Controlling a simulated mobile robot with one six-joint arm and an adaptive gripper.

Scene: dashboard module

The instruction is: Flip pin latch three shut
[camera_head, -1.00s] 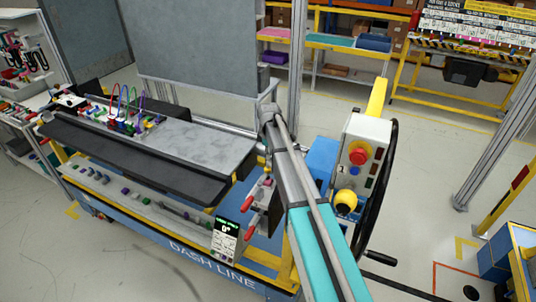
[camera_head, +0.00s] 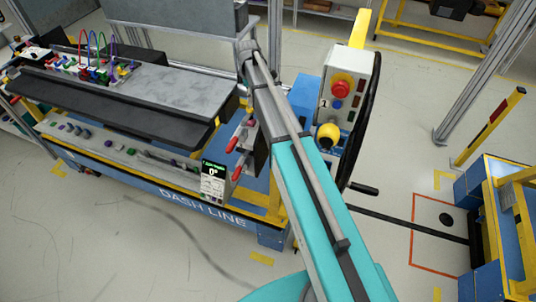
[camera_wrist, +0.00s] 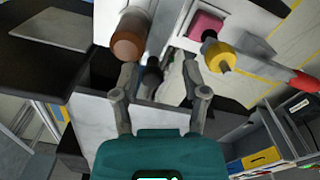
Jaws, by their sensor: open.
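My gripper (camera_wrist: 158,72) is open in the wrist view, with its two grey fingers spread and nothing clamped between them. A small dark rounded knob (camera_wrist: 152,82) shows between the fingers; I cannot tell whether they touch it. A brown-orange cylinder (camera_wrist: 129,36) stands just past the left finger, and a yellow knob (camera_wrist: 221,58) is to the right of the right finger. In the head view, two red-handled latches (camera_head: 236,142) sit at the right end of the dashboard bench. I cannot tell which part is pin latch three. My arm hides the gripper there.
The dashboard bench (camera_head: 150,182) carries a dark panel and several coloured connectors. A control box (camera_head: 349,85) with a red button and a black handwheel (camera_head: 364,120) stands to the right of my arm. Open floor lies in front of the bench. A blue-yellow cart (camera_head: 487,225) is at right.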

